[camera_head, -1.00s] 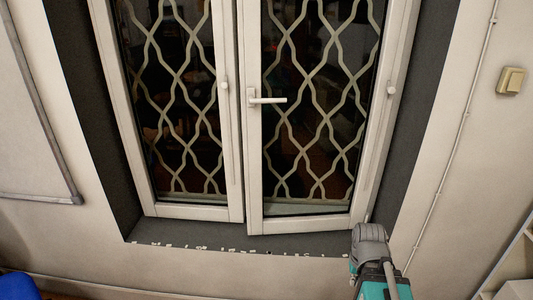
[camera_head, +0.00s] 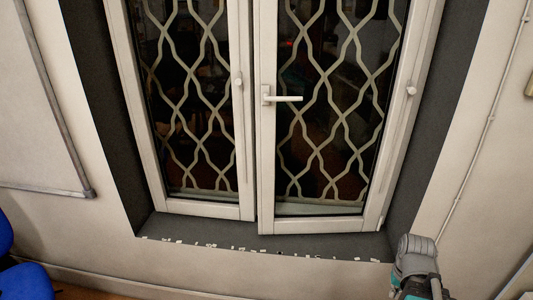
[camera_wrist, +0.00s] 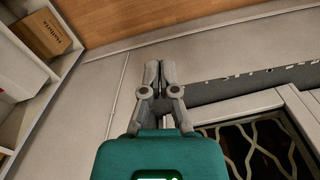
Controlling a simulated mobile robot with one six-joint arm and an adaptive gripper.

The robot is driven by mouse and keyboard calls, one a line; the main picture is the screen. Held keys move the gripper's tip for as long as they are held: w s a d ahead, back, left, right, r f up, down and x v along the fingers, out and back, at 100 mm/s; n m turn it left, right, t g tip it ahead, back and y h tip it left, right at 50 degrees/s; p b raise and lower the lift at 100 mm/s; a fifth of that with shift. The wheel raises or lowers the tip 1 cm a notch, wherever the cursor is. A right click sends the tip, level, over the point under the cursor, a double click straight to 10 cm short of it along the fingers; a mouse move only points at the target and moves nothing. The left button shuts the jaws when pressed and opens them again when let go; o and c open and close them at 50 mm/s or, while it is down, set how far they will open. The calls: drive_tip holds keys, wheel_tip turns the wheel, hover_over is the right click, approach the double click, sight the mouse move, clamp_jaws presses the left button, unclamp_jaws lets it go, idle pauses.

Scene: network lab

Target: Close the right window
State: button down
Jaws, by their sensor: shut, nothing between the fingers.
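The right window (camera_head: 267,180) is a white-framed sash with dark glass and a wavy grille behind it. It stands slightly ajar: its lower edge sits lower in the picture than the left window's (camera_head: 246,180), with a thin dark gap between them. Its white handle (camera_head: 285,98) lies horizontal on the sash's left side. In the wrist view, my gripper (camera_wrist: 159,72) has its fingertips together and holds nothing. It is in front of the pale wall, beside the dark window recess. Window frame and grille (camera_wrist: 262,150) show at lower right there. The head view shows my arm at lower right.
Small pale chips lie along the dark sill (camera_head: 300,248). A blue chair (camera_head: 22,282) stands at lower left, below a whiteboard (camera_head: 35,130). In the wrist view, a shelf with a cardboard box (camera_wrist: 45,35) is at upper left, beside a wooden floor (camera_wrist: 150,18).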

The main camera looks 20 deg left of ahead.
drive_tip(key=w+a+t+y, duration=0.3)
drive_tip(key=w+a, duration=0.3)
drive_tip(key=a, duration=0.2)
drive_tip(key=m+t+y, duration=0.3)
drive_tip(key=m+t, duration=1.1)
approach(267, 149)
drive_tip(key=v, duration=0.6)
drive_tip(key=shift+d, duration=0.35)
drive_tip(key=shift+w, duration=0.2)
drive_tip(key=x, duration=1.3)
drive_tip(key=shift+w+a, duration=0.2)
drive_tip(key=shift+a, duration=0.2)
